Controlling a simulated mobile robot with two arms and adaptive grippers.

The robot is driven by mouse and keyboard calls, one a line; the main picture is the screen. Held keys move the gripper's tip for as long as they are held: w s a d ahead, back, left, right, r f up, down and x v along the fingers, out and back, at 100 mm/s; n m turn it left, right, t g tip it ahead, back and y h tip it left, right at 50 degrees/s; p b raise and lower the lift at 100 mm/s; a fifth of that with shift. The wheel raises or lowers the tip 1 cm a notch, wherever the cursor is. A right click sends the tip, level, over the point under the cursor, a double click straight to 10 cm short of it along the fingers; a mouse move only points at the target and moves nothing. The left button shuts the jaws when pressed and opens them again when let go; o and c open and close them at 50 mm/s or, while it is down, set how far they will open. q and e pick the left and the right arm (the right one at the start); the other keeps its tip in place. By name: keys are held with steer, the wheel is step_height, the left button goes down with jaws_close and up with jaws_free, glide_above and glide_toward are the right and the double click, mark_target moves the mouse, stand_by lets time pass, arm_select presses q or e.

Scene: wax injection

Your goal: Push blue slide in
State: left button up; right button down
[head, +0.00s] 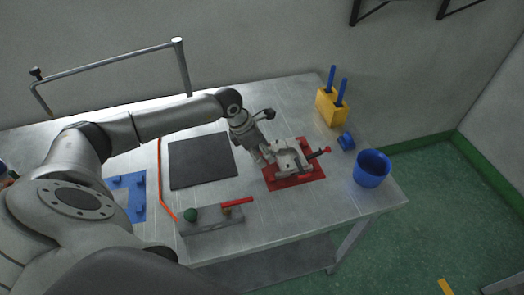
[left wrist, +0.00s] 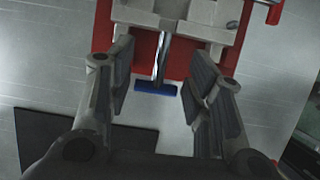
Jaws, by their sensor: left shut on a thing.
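The grey wax injection fixture (head: 289,158) sits on a red base plate (head: 296,180) on the metal table. The fixture also fills the top of the left wrist view (left wrist: 180,14). The blue slide (left wrist: 156,88) shows there as a blue crossbar on a metal rod that sticks out of the fixture's near side. My left gripper (head: 265,158) is at the fixture's left side. In the left wrist view its fingers (left wrist: 163,82) stand on either side of the slide, shut on it; exact contact is hard to see. The slide is hidden in the head view. My right gripper is not in view.
A blue cup (head: 371,169) and a yellow block (head: 332,107) with blue rods stand to the right. A black mat (head: 202,162) and a grey holder (head: 212,221) lie to the left and front.

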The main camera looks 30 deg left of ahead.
arm_select(q)
steer(key=shift+w+d+f+b, duration=0.1)
steer(key=shift+w+d+b, duration=0.25)
steer(key=shift+b, duration=0.2)
steer(key=shift+c, duration=0.2)
steer(key=shift+w+d+b, duration=0.35)
steer(key=shift+w+b, duration=0.05)
steer(key=shift+w, duration=0.15)
steer(key=o, duration=1.4)
steer(key=shift+r, duration=0.2)
steer(key=v, duration=1.2)
steer(key=shift+f, duration=0.1)
